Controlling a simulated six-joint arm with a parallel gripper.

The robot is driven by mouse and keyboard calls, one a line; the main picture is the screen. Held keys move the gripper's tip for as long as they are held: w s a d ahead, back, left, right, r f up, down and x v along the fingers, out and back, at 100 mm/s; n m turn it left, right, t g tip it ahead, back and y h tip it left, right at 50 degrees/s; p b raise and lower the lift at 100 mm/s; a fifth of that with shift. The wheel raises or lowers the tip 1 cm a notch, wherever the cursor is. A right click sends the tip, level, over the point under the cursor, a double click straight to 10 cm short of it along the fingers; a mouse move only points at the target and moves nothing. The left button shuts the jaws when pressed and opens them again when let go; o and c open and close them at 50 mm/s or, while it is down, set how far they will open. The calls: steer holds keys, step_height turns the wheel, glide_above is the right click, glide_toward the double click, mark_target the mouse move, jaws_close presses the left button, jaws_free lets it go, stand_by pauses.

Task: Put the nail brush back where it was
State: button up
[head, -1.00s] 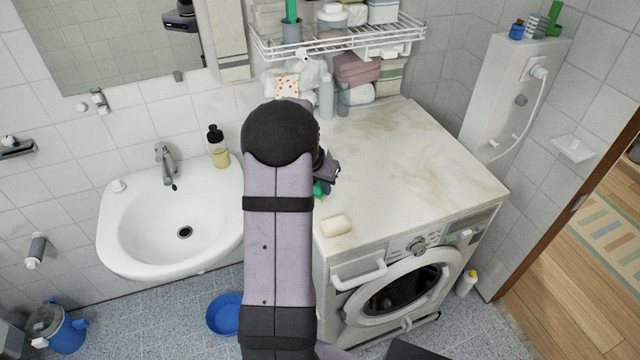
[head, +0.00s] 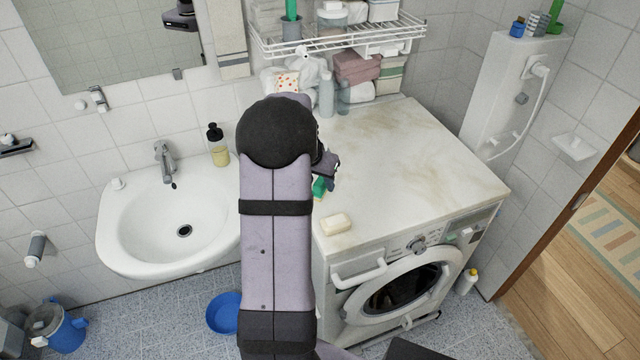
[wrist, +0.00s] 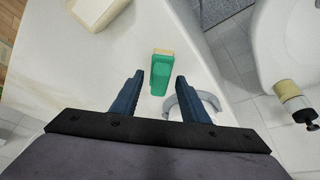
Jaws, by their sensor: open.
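The nail brush (wrist: 161,74) is green with a tan end. It lies on the pale top of the washing machine, and its green part (head: 319,188) shows in the head view beside my arm. My gripper (wrist: 158,82) is open, its two dark blue fingers spread to the left and right of the brush in the wrist view. I cannot tell how high the fingertips are above it. In the head view my gripper (head: 331,183) is partly hidden behind my arm, just above the brush.
A cream block (head: 336,224) lies near the machine top's front edge. A grey curved thing (wrist: 190,103) is close to the right finger. The sink (head: 150,235) is left; bottles (head: 326,96) and towels stand at the back. The machine top's right side is clear.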

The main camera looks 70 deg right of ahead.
steer(key=b+v, duration=0.2)
steer(key=v, duration=0.8)
steer(key=shift+a+r, duration=0.15)
steer(key=w+a+f+n+y, duration=0.1)
steer(key=w+a+f+n, duration=0.2)
steer(key=a, duration=0.4)
steer(key=w+a+n+t+y, duration=0.1)
steer(key=w+a+n, duration=0.1)
steer(key=w+a, duration=0.4)
steer(key=w+a+f+n, duration=0.2)
steer(key=w+a+n, duration=0.1)
steer(key=a, duration=0.4)
steer(key=s+a+f+n+y, duration=0.1)
steer(key=s+a+f+n, duration=0.1)
steer(key=a, duration=0.6)
steer(key=s+a+f+n, duration=0.2)
steer(key=s+a+n, duration=0.1)
steer(key=a, duration=0.6)
steer(key=s+a+f+n+g+y, duration=0.1)
steer(key=s+a+f+n, duration=0.1)
steer(key=a+n, duration=0.3)
steer(key=a, duration=0.3)
steer(key=shift+s+a+y, duration=0.2)
steer(key=shift+y, duration=0.1)
